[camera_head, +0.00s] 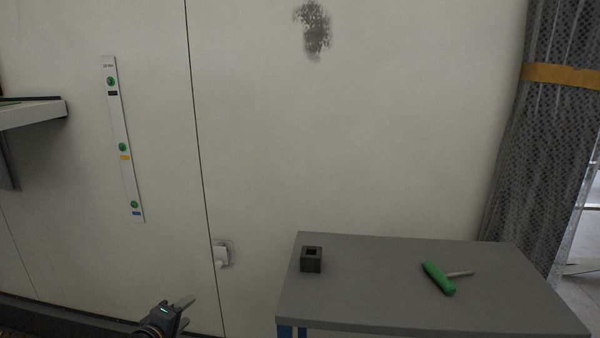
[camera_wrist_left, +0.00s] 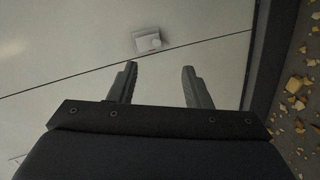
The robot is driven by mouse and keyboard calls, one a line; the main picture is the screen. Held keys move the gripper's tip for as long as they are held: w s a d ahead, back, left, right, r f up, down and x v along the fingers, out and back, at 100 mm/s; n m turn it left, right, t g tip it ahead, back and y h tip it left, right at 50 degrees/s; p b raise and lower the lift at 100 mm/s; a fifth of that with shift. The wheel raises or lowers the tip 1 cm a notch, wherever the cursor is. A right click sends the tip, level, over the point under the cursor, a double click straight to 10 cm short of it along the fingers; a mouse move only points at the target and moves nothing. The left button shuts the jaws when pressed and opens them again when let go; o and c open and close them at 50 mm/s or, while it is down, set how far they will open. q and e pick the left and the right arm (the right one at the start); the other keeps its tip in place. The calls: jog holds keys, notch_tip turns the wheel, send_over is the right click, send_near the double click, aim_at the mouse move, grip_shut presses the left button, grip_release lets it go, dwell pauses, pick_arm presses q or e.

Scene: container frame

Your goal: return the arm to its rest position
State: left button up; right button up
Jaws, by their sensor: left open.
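My left gripper (camera_head: 184,308) shows at the bottom of the head view, left of the table and in front of the wall. In the left wrist view its two fingers (camera_wrist_left: 160,80) are apart with nothing between them. My right gripper is not in view.
A grey table (camera_head: 400,304) stands at the right with a dark square block with a hole (camera_head: 311,262) and a green-handled tool (camera_head: 438,278) on it. A wall socket (camera_head: 222,254) is beyond my left gripper. A shelf (camera_head: 35,114) juts in at the left. Rubble (camera_wrist_left: 298,100) lies along the floor.

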pick_arm(q)
jog(key=s+d+r+m+g+y+p, duration=0.1)
jog(key=s+r+m+g+p, duration=0.15)
jog(key=s+r+p, duration=0.7)
jog(key=s+r+m+g+y+p, duration=0.15)
jog(key=s+r+m+p, duration=0.35)
jog(key=r, duration=0.7)
jog(key=s+d+r+m+g+h+p, duration=0.1)
jog(key=s+r+p, duration=0.3)
jog(key=s, duration=0.4)
jog(key=s+d+r+m+g+h+p, duration=0.2)
jog(key=s+p, duration=0.4)
jog(key=s, duration=0.3)
notch_tip(320, 180, up, 3)
jog(key=shift+d+f+m+g+p, duration=0.1)
jog(key=shift+d+m+g+p, duration=0.35)
jog(key=shift+d, duration=0.5)
